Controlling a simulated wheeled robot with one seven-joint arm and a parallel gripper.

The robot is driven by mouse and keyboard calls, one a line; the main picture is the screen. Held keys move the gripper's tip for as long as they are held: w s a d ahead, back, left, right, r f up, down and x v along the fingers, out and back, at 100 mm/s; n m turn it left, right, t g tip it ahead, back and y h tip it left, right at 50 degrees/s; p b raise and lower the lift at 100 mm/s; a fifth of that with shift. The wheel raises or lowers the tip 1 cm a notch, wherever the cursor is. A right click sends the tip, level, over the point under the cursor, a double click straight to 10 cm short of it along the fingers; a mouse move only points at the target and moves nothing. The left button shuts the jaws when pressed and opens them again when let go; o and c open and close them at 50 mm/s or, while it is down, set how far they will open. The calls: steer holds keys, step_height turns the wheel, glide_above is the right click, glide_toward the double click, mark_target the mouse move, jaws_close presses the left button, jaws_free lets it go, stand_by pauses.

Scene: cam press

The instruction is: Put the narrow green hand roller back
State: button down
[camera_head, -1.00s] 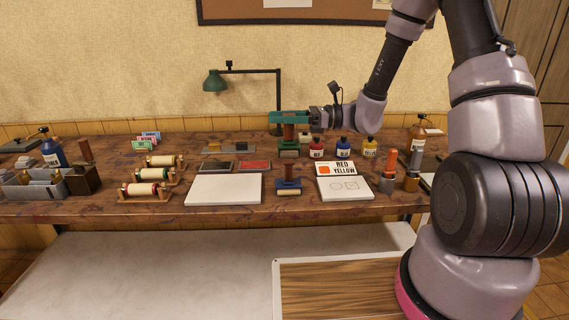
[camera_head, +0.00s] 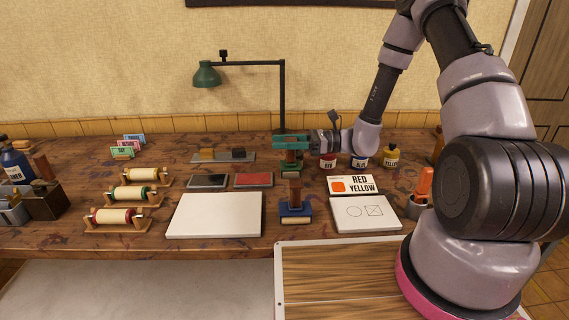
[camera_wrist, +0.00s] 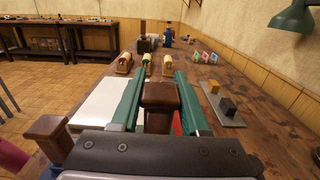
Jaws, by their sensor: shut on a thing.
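My gripper (camera_head: 291,143) has teal fingers and is shut on the brown wooden handle (camera_wrist: 160,98) of the green hand roller. In the head view, the handle and green lower part of this green hand roller (camera_head: 290,171) show below the fingers, upright. I cannot tell whether its bottom touches the table. In the wrist view the brown handle end sits between both fingers and hides the roller's lower part. A similar blue hand roller (camera_head: 295,210) with a brown handle stands in front of it on the table.
A white board (camera_head: 215,214) lies left of the blue roller; a dark pad (camera_head: 208,181) and red pad (camera_head: 253,180) lie behind it. A green lamp (camera_head: 208,74) overhangs the back.

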mark_target(283, 164)
steer(key=shift+f, duration=2.55)
steer(key=shift+f, duration=0.15)
steer(key=shift+c, duration=2)
jaws_free()
